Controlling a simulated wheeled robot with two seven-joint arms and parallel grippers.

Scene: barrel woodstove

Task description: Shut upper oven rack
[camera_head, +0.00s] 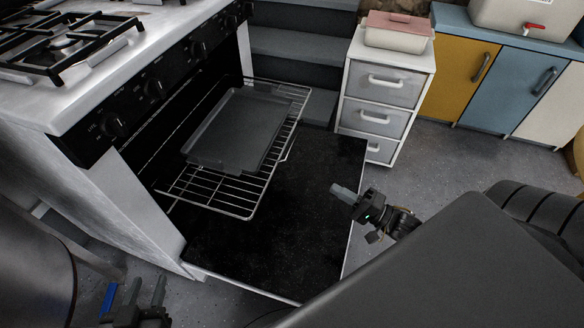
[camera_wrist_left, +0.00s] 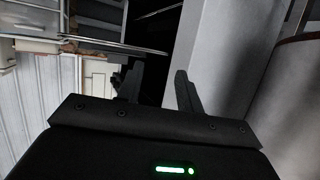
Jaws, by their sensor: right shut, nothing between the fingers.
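The upper oven rack (camera_head: 228,205) is a chrome wire rack pulled partly out of the open oven, above the lowered oven door (camera_head: 300,215). A dark baking tray (camera_head: 232,135) lies on it. My right gripper (camera_head: 338,189) is shut and empty, to the right of the rack and apart from it, near the door's right edge. My left gripper (camera_head: 147,290) is low at the bottom left, beside the stove's front and apart from the rack. Its fingers are apart and empty, as the left wrist view (camera_wrist_left: 158,78) also shows.
The stove top (camera_head: 70,50) with burner grates and the knob panel stand above the oven opening. A white drawer unit (camera_head: 383,85) holding a pink-lidded container (camera_head: 397,32) stands at the back. Coloured cabinets (camera_head: 510,85) line the back right. Grey floor (camera_head: 440,155) lies clear between.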

